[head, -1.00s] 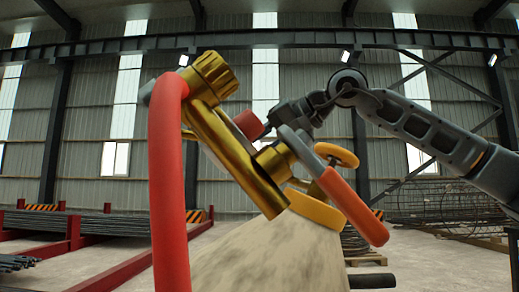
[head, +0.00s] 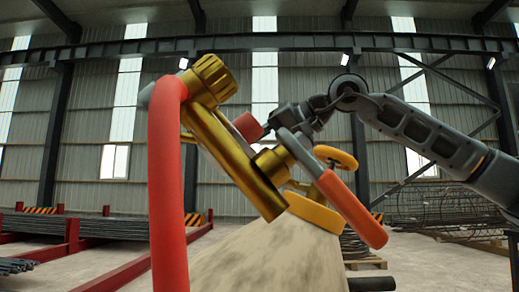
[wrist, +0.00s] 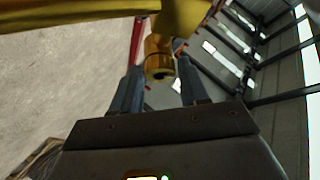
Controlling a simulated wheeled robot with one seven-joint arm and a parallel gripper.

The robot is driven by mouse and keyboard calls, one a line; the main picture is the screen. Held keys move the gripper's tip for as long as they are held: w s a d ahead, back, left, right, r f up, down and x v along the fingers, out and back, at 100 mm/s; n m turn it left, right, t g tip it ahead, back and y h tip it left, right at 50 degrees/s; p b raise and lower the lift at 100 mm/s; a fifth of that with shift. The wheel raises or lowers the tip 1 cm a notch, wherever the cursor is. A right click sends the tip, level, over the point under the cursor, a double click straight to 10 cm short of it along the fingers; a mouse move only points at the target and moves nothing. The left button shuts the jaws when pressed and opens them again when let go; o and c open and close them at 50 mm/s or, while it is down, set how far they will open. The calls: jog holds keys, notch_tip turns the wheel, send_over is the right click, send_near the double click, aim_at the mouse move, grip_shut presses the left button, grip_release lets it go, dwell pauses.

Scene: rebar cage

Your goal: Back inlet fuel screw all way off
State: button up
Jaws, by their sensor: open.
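A brass torch body (head: 235,160) slants down from upper left to lower right in the head view. It has a ribbed brass cap (head: 213,78) at its upper end and a red hose (head: 168,190) hanging from it. A red knob (head: 248,126) sits on its right side, close to my gripper (head: 285,120). An orange lever (head: 350,208) and a yellow handwheel (head: 336,156) are lower right. In the wrist view my gripper (wrist: 157,85) is open, with a brass round fitting (wrist: 160,62) appearing between its fingers. I cannot tell whether they touch.
A yellow ring (head: 315,212) sits on the pale, mottled block (head: 270,260) below the torch. Red racks with bars (head: 75,240) stand at the left, and a rebar cage (head: 445,210) at the right. A brass tube (wrist: 90,12) crosses the top of the wrist view.

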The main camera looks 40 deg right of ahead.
jog(key=v, duration=0.7)
jog(key=shift+s, duration=0.3)
jog(key=shift+s+d+r, duration=0.1)
jog(key=shift+d+r, duration=0.05)
jog(key=shift+d, duration=0.1)
